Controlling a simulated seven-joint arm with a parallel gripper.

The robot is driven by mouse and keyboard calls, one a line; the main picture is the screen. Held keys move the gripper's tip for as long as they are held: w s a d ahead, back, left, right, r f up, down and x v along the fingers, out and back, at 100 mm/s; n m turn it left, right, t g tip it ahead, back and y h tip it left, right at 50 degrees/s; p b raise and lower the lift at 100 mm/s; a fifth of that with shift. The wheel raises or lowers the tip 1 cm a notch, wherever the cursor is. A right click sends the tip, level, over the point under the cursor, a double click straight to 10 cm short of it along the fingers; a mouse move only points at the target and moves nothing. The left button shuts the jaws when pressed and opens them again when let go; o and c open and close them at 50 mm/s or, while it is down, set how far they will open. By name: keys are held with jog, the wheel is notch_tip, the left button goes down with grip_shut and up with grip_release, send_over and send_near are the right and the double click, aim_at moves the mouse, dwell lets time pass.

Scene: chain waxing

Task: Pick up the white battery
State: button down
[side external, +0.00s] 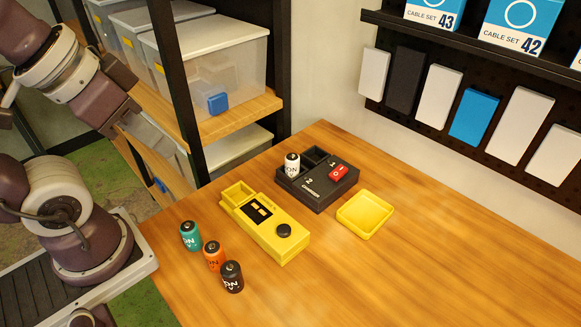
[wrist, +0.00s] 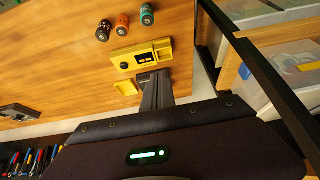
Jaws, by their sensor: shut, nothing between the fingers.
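The white battery (side external: 291,164) stands upright in the left part of the black charger (side external: 320,196), with dark lettering on its side. In the wrist view I cannot make out the battery, and my fingers cover the area where the charger lies. My gripper (wrist: 155,78) is shut with nothing between its fingers. In the side view my gripper (side external: 124,108) is at the upper left, in front of the shelf, well apart from the battery.
A yellow device (side external: 265,225) and a yellow tray (side external: 365,213) flank the charger. Teal (side external: 190,236), orange (side external: 214,256) and black (side external: 231,277) batteries stand at the table's front left. A shelf rack (side external: 235,115) stands behind left.

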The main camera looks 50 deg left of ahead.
jog(key=c, duration=2.1)
grip_release()
jog(key=o, duration=1.1)
jog(key=m+g+y, duration=0.4)
jog(key=m+y, duration=0.5)
jog(key=m, duration=0.8)
send_over(290, 155)
jog(key=s, duration=0.7)
notch_tip(290, 155, down, 9)
jog(key=w+d+f+m+t+y, duration=0.1)
jog(key=w+m, duration=0.1)
jog(key=w+d+f+m+t+y, duration=0.1)
jog(key=f+m, duration=0.1)
jog(key=w+d+f+m+t+y, duration=0.1)
jog(key=w+f+t, duration=0.1)
jog(key=shift+w+d+m, duration=0.3)
jog(key=shift+w+m, duration=0.05)
jog(key=shift+m, duration=0.05)
jog(key=x, duration=0.7)
jog(key=shift+s+d+f, duration=0.1)
jog(key=shift+d+f, duration=0.05)
jog(key=shift+f, duration=0.2)
